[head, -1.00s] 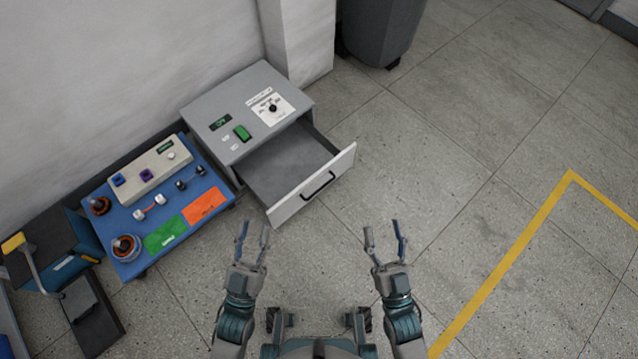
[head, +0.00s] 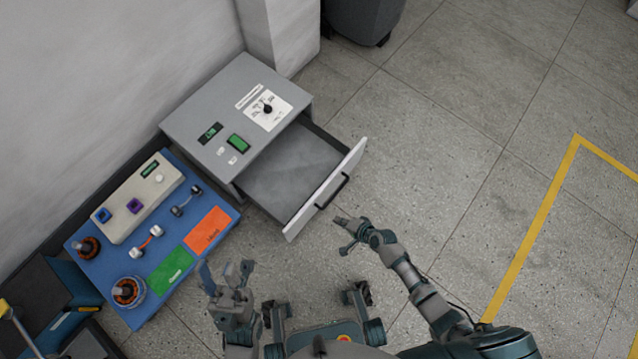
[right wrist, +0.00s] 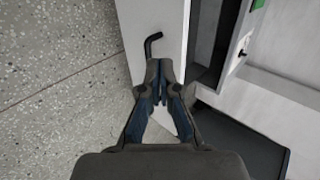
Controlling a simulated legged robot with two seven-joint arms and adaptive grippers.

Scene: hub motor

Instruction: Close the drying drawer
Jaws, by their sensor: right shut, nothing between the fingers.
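The drying drawer (head: 290,172) is pulled out of the grey cabinet (head: 215,105) and looks empty inside. Its pale front panel (head: 310,208) carries a dark bar handle (head: 333,190). My right gripper (head: 338,220) is shut and empty, just outside the panel, near the handle's lower end. In the right wrist view the shut fingertips (right wrist: 161,92) overlap the panel (right wrist: 155,20), below the dark handle end (right wrist: 150,46); I cannot tell whether they touch. My left gripper (head: 227,268) is open and empty, left of my base, near the blue board's corner.
A blue workboard (head: 205,205) with motor parts and green and orange areas stands left of the cabinet. A grey bin (head: 365,20) stands behind, and a wall runs along the left. The tiled floor on the right is clear, with a yellow line (head: 535,220).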

